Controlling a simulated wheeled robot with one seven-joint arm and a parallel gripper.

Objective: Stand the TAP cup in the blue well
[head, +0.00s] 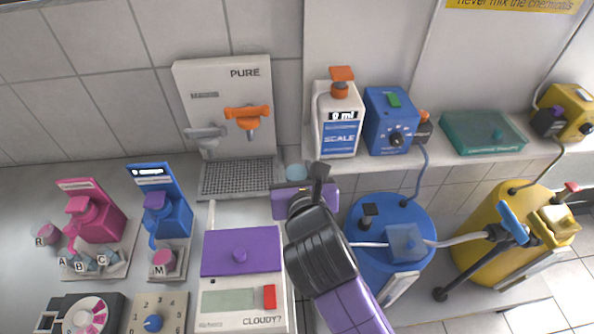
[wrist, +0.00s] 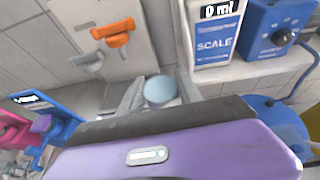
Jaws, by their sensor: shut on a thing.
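A light blue-grey round-topped cup (wrist: 160,91) sits between the two fingers of my gripper (wrist: 158,84) in the wrist view. The gripper is shut on it. In the head view the cup (head: 296,172) shows just beyond my gripper (head: 302,184), right of the grey drip grid. No TAP label is readable on it, and its lower part is hidden. The blue machine (head: 168,205) stands to the left, with a pink cup marked M (head: 163,262) at its front. I cannot make out a separate empty blue well.
The PURE dispenser (head: 222,110) with orange and grey taps stands behind. The purple-lidded CLOUDY box (head: 240,252) lies between my gripper and the blue machine. A pink machine (head: 92,212) with several cups is farther left. The SCALE bottle (head: 340,125) and blue barrel (head: 385,215) are right.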

